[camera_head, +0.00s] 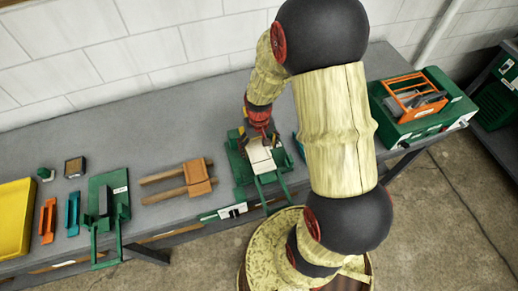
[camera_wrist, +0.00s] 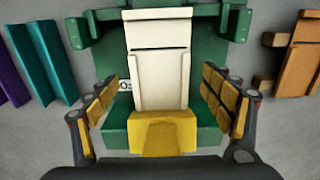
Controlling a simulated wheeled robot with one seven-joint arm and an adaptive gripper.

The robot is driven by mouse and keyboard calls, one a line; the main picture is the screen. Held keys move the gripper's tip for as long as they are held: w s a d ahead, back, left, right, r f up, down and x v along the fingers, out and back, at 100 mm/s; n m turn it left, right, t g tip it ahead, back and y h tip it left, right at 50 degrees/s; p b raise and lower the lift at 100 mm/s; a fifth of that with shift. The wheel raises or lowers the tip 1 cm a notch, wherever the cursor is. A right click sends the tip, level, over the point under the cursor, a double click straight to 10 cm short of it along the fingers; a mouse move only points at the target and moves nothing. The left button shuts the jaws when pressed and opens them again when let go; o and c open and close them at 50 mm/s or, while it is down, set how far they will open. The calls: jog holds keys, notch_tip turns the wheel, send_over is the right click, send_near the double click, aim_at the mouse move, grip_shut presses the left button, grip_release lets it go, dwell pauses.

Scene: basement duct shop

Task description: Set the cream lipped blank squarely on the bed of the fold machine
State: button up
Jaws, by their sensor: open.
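The cream lipped blank (camera_wrist: 160,65) lies on the green bed of the fold machine (camera_wrist: 115,60), its long edges looking about parallel to the bed's sides. A yellow block (camera_wrist: 163,135) sits at its near end in the wrist view. My gripper (camera_wrist: 160,103) is open, with one yellow-padded finger on each side of the blank and a gap to both of its edges. In the head view the blank (camera_head: 261,158) shows on the fold machine (camera_head: 240,170), below my gripper (camera_head: 259,133), which is partly hidden. I cannot tell the height of the fingers over the bed.
A wooden two-railed piece (camera_head: 180,181) lies left of the machine in the head view. Farther left stand another green machine (camera_head: 107,200) and a yellow tray (camera_head: 14,220). A green box with an orange rack (camera_head: 420,105) stands at right. The bench behind is clear.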

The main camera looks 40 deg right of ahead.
notch_tip(320, 180, up, 11)
notch_tip(320, 180, up, 11)
jog(key=n+t, duration=0.1)
jog(key=t, duration=0.1)
send_over(259, 154)
jog(key=s+a, duration=0.2)
jog(key=a, duration=0.3)
jog(key=s+a+r+n+t, duration=0.2)
jog(key=s+a+r+t, duration=0.1)
jog(key=s+a+r, duration=0.4)
jog(key=s+r+p, duration=0.1)
jog(key=s+r, duration=0.2)
jog(key=r, duration=0.1)
jog(key=shift+s+t, duration=0.15)
jog(key=shift+t, duration=0.15)
jog(key=shift+f, duration=0.15)
